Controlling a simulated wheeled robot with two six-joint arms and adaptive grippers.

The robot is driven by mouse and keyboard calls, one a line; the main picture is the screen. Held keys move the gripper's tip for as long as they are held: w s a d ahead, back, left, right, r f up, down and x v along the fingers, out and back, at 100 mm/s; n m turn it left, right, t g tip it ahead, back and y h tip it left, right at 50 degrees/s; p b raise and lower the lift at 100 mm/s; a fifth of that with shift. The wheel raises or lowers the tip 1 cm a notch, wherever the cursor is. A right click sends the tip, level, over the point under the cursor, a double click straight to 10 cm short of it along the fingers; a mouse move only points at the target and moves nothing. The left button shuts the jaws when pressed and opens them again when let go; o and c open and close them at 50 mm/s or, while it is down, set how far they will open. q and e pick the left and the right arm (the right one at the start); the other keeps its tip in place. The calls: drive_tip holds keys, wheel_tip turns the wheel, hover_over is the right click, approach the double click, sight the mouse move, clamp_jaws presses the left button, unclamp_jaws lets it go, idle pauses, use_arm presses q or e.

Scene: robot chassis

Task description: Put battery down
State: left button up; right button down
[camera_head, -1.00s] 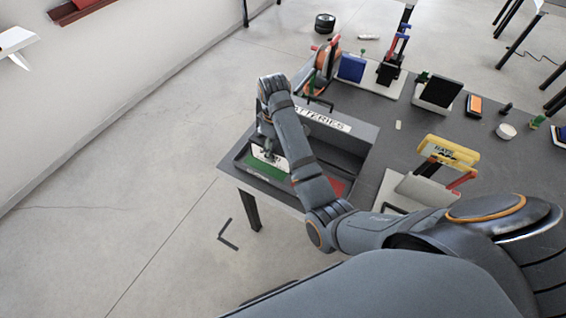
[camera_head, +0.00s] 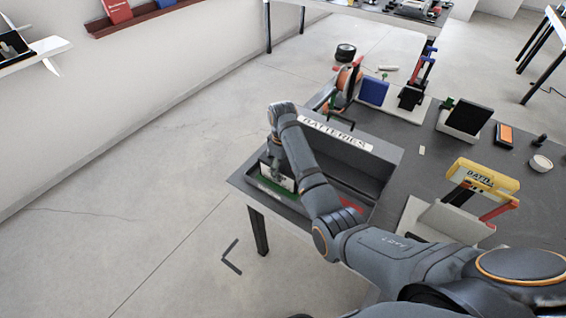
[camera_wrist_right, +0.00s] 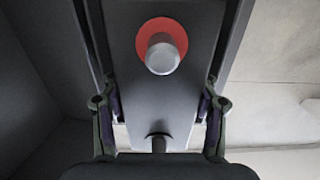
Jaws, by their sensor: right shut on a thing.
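My right gripper (camera_head: 278,170) is at the left part of the grey batteries bin (camera_head: 385,160), over its green section (camera_head: 262,184). In the right wrist view the right gripper (camera_wrist_right: 160,140) is shut on the battery (camera_wrist_right: 190,90), a grey block with a metal terminal ringed in red and a dark terminal. In the head view a pale part of the battery (camera_head: 283,182) shows below the gripper. Whether its underside touches the bin floor is hidden. A red section (camera_head: 350,203) of the bin shows to the right, partly behind my arm. My left gripper is not in view.
The bin stands at the left end of a grey table (camera_head: 420,165). A yellow-topped stand (camera_head: 482,175) is to its right. A blue block (camera_head: 374,91), a black-faced holder (camera_head: 470,117) and an orange device (camera_head: 503,134) stand behind. Floor is clear left of the table.

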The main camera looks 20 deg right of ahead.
drive_tip(key=shift+w, duration=0.1)
idle(0.3)
drive_tip(key=shift+c, duration=1.7)
unclamp_jaws()
drive_tip(key=shift+s+f, duration=0.1)
drive_tip(key=shift+s, duration=0.1)
wheel_tip(320, 180, up, 7)
drive_tip(key=shift+f, duration=0.1)
wheel_tip(320, 180, up, 6)
drive_tip(key=p, duration=0.4)
drive_tip(key=shift+f+p, duration=0.2)
drive_tip(key=shift+p, duration=0.1)
drive_tip(key=shift+f, duration=0.1)
